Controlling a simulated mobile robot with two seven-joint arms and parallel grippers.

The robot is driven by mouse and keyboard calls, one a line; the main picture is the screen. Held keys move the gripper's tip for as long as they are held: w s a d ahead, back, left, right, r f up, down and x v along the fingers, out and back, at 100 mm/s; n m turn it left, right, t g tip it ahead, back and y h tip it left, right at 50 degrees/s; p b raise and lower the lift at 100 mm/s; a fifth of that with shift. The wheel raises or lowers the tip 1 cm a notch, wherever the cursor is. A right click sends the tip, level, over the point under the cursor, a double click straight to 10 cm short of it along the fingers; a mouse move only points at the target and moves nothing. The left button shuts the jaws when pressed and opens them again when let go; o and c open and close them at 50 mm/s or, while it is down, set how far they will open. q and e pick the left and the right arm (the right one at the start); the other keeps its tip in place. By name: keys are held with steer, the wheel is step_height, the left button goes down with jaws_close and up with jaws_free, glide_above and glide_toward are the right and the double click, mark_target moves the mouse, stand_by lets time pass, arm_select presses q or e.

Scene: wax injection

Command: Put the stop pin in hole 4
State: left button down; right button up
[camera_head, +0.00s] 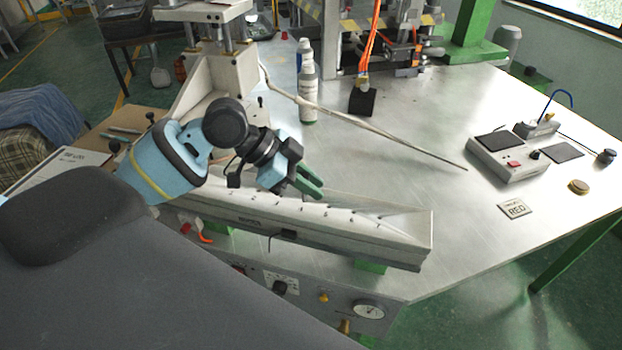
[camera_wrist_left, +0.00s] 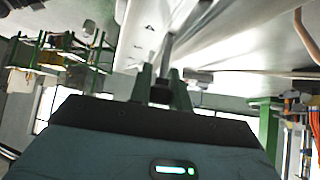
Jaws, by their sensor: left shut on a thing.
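The long pale rail (camera_head: 404,244) with a row of numbered marks lies along the front edge of the metal table. My left gripper (camera_head: 308,182), with green fingers, is above the rail near its middle marks. In the left wrist view the left gripper (camera_wrist_left: 162,82) is shut on the stop pin (camera_wrist_left: 166,52), a thin grey rod that points away between the fingers. The pin is hidden in the head view. The rail's white face with dark marks also shows in the left wrist view (camera_wrist_left: 138,35). Which hole the pin faces cannot be told. My right gripper is not in view.
A cream press column (camera_head: 205,75) stands behind my left arm. A grey box with a red switch (camera_head: 508,157) and a label plate (camera_head: 515,209) sit at right.

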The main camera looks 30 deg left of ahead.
arm_select(q)
steer(key=shift+f, duration=0.95)
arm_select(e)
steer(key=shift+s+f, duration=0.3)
arm_select(q)
steer(key=c, duration=1.2)
jaws_free()
steer(key=shift+c, duration=0.2)
steer(key=v, duration=0.6)
steer(key=shift+a+r, duration=0.1)
steer(key=shift+a, duration=0.05)
steer(key=shift+s+a+r, duration=0.25)
steer(key=shift+a+r, duration=0.15)
steer(key=shift+r, duration=0.2)
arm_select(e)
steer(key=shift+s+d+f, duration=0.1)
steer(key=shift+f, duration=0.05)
